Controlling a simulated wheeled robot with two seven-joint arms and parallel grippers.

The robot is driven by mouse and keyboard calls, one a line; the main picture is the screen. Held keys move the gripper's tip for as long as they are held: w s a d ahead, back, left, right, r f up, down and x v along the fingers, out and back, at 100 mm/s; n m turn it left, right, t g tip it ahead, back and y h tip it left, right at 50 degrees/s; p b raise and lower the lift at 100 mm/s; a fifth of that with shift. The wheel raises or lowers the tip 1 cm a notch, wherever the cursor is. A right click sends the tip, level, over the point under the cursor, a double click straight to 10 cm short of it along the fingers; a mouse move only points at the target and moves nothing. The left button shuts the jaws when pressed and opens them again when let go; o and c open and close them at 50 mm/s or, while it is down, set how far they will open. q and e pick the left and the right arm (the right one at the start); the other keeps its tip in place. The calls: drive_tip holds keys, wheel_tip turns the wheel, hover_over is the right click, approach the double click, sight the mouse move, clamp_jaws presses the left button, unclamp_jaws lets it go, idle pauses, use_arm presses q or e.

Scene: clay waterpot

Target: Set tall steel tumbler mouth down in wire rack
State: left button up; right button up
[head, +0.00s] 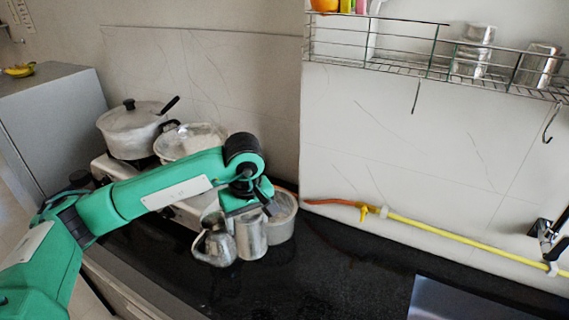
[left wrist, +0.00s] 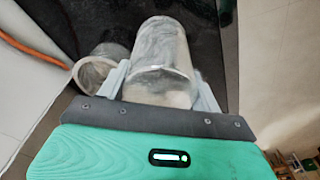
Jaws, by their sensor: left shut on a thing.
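The tall steel tumbler (head: 250,240) is upright on or just above the black counter, between a steel jug and a round steel vessel; I cannot tell whether it touches the counter. My left gripper (head: 246,207) comes down from above and is shut on it. In the left wrist view the tumbler (left wrist: 158,50) lies between the two pale fingers (left wrist: 160,88). The wire rack (head: 430,68) is on the wall at the upper right, with shiny steel tumblers in it. My right gripper is not in view.
The steel jug (head: 213,248) and round vessel (head: 283,220) stand close beside the tumbler. A stove with a lidded pot (head: 130,130) and a pan (head: 190,140) is behind my left arm. A yellow pipe (head: 450,235) runs along the wall. The counter (head: 350,270) right of the vessels is clear.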

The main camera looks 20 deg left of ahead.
use_arm(q)
drive_tip(key=shift+f, duration=0.1)
wheel_tip(320, 180, down, 20)
drive_tip(key=p, duration=0.5)
drive_tip(key=shift+r+p, duration=0.25)
drive_tip(key=shift+p, duration=0.1)
drive_tip(key=shift+f+b, duration=0.25)
drive_tip(key=shift+b, duration=0.1)
drive_tip(key=o, duration=1)
drive_tip(key=shift+r, duration=0.1)
